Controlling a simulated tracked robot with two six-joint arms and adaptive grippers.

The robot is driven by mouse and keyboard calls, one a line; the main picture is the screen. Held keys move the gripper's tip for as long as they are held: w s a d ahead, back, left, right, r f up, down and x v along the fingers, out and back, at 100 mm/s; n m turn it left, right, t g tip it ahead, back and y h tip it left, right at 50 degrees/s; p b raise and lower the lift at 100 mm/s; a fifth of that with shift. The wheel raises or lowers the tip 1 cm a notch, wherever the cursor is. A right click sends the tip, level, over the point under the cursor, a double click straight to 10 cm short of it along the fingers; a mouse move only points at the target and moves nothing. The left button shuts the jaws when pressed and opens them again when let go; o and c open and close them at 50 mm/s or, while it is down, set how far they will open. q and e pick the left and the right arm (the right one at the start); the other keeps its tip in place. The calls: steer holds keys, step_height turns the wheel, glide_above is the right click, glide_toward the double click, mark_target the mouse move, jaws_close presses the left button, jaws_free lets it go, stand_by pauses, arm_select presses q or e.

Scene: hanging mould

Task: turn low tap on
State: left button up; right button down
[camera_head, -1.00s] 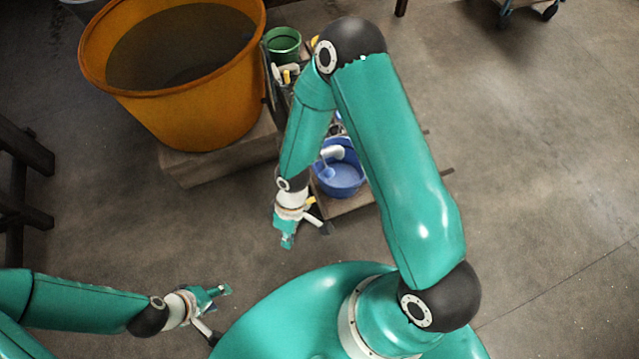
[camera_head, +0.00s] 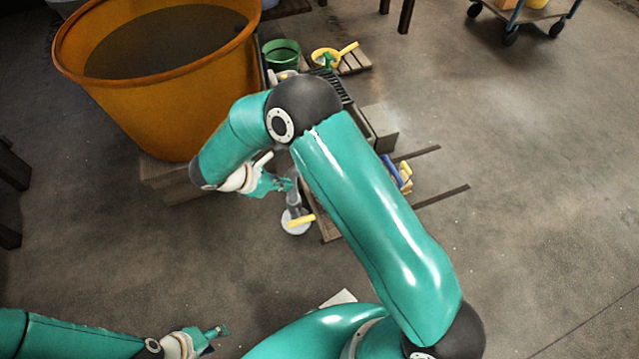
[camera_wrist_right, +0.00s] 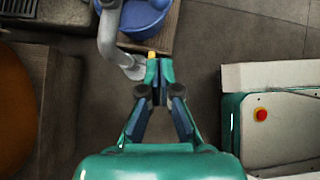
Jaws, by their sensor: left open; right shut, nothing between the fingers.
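The low tap shows in the head view as a grey pipe (camera_head: 293,195) with a pale round end and a yellow lever (camera_head: 302,220). In the right wrist view the grey pipe (camera_wrist_right: 108,35) bends down to its round end, and a bit of the yellow lever (camera_wrist_right: 151,54) shows at my fingertips. My right gripper (camera_head: 287,185) is shut and empty, close beside the pipe in the head view; its closed fingers (camera_wrist_right: 153,75) point at the lever. I cannot tell whether they touch it. My left gripper (camera_head: 219,333) is open and empty, low at the left, away from the tap.
A large orange tub (camera_head: 160,110) stands on a block left of the tap. A blue basin (camera_wrist_right: 147,18) lies beyond the pipe in the wrist view. A green bucket (camera_head: 281,54) and a yellow pan (camera_head: 326,57) are behind.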

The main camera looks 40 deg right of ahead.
steer(key=shift+f, duration=0.1)
steer(key=d+r+b+x, duration=0.1)
steer(key=d+b+x, duration=0.1)
steer(key=x, duration=1.1)
steer(key=shift+r+b, duration=0.3)
steer(key=shift+b, duration=0.55)
steer(key=shift+s, duration=0.15)
